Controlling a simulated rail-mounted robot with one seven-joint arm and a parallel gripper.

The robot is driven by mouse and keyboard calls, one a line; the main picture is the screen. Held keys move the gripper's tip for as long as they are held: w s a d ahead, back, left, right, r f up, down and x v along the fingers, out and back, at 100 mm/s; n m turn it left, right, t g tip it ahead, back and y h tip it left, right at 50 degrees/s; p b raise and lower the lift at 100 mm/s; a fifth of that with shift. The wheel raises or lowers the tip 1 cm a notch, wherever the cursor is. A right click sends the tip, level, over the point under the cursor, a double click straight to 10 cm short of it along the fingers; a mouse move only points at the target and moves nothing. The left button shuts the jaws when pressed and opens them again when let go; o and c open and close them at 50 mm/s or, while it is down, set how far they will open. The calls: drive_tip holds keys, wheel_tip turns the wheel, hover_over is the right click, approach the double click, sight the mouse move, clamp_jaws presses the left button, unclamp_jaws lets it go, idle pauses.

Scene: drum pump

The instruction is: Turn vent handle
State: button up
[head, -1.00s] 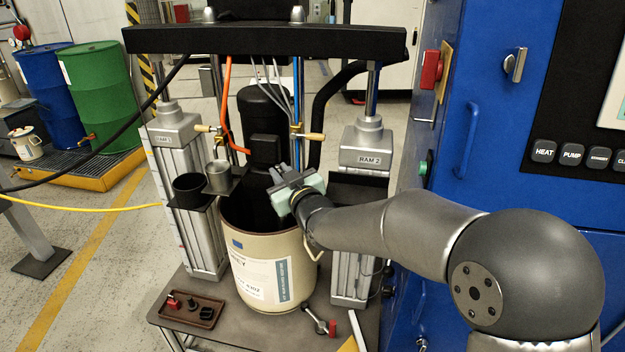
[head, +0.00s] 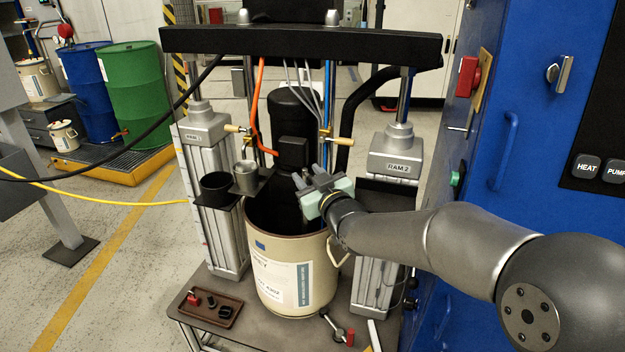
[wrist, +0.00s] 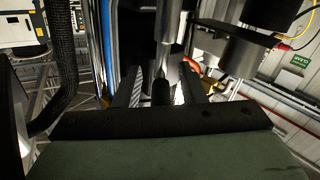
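My gripper (head: 308,177) is above the right rim of the cream drum (head: 272,270), beside the black pump motor (head: 293,115). In the wrist view its two fingers (wrist: 160,88) stand apart, with a short dark cylindrical grip (wrist: 161,92) under a silver rod (wrist: 167,30) between them. Gaps show on both sides of the grip. I cannot tell whether this is the vent handle. Two brass valves with wooden handles, one left (head: 234,128) and one right (head: 340,141), sit above the gripper, clear of it. The drum's inside is mostly hidden.
Ram columns stand left (head: 215,190) and right (head: 394,165) under a black crossbeam (head: 300,42). Grey and black cups (head: 245,176) sit on a bracket left of the drum. Hoses hang behind. A blue cabinet (head: 530,130) stands at right. A brown tray (head: 209,309) lies in front.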

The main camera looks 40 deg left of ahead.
drive_tip(key=v, duration=1.7)
drive_tip(key=shift+d, duration=0.25)
